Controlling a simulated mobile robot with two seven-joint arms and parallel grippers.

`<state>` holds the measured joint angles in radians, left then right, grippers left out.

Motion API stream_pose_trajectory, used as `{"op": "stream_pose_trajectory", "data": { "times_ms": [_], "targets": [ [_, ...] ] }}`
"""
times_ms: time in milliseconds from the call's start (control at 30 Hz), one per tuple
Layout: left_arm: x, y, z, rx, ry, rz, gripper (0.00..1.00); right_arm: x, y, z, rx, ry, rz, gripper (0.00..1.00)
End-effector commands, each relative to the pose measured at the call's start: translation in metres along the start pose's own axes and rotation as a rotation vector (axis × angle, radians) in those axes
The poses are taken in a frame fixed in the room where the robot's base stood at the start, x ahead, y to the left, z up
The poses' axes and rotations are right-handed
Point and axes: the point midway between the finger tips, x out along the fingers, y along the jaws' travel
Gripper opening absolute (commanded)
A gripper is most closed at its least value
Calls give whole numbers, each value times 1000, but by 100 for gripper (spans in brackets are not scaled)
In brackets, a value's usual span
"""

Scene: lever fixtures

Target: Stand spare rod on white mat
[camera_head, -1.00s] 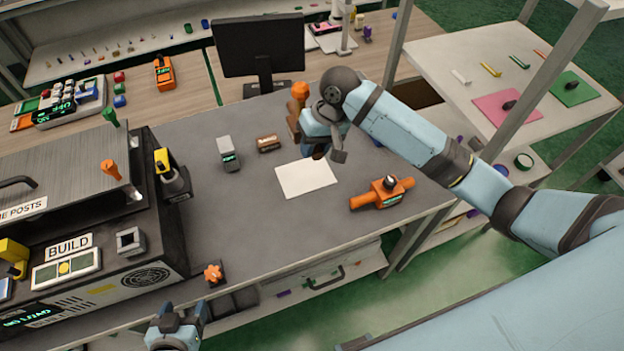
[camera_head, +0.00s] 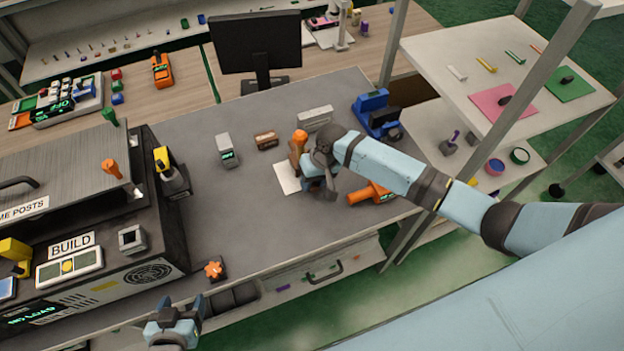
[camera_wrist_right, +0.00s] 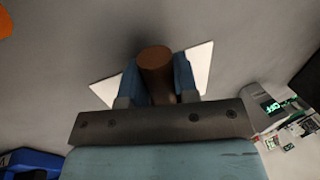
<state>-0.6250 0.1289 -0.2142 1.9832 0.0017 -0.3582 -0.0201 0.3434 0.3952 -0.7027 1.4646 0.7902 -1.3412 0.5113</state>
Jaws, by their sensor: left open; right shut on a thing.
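The spare rod, a brown shaft (camera_head: 294,154) with what looks like an orange top, shows beside my right wrist in the head view. My right gripper (camera_head: 318,182) is shut on the rod; the right wrist view shows the brown shaft (camera_wrist_right: 156,62) between its two blue fingers. The white mat (camera_head: 286,180) lies on the grey bench, partly hidden by the gripper. In the right wrist view the mat (camera_wrist_right: 201,67) shows on both sides of the rod. I cannot tell whether the rod touches it. My left gripper (camera_head: 176,318) is open and empty at the bottom left.
An orange device (camera_head: 368,193) lies right of the mat, partly behind my right arm. A blue device (camera_head: 375,113), a light grey block (camera_head: 315,118), a brown block (camera_head: 266,139) and a grey meter (camera_head: 227,150) stand behind. The bench left of the mat is clear.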

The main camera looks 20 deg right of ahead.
Motion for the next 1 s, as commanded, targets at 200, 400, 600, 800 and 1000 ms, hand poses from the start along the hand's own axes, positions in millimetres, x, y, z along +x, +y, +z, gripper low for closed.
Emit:
{"op": "stream_pose_trajectory", "data": {
  "times_ms": [200, 400, 600, 800, 1000],
  "targets": [
    [1, 0, -1, 0, 2, -1, 69, 0, 0, 0, 0, 1, 0, 0],
    [1, 0, -1, 0, 2, -1, 69, 2, 1, 0, 0, 0, 0, 53],
    [1, 0, -1, 0, 2, -1, 69, 2, 1, 0, 0, 0, 0, 54],
    [1, 0, 0, 0, 1, -1, 69, -11, 1, -1, -1, 1, 1, 54],
    [3, 0, 3, 0, 1, 0, 69, -51, 1, -2, -1, 4, 1, 54]
  ]
}}
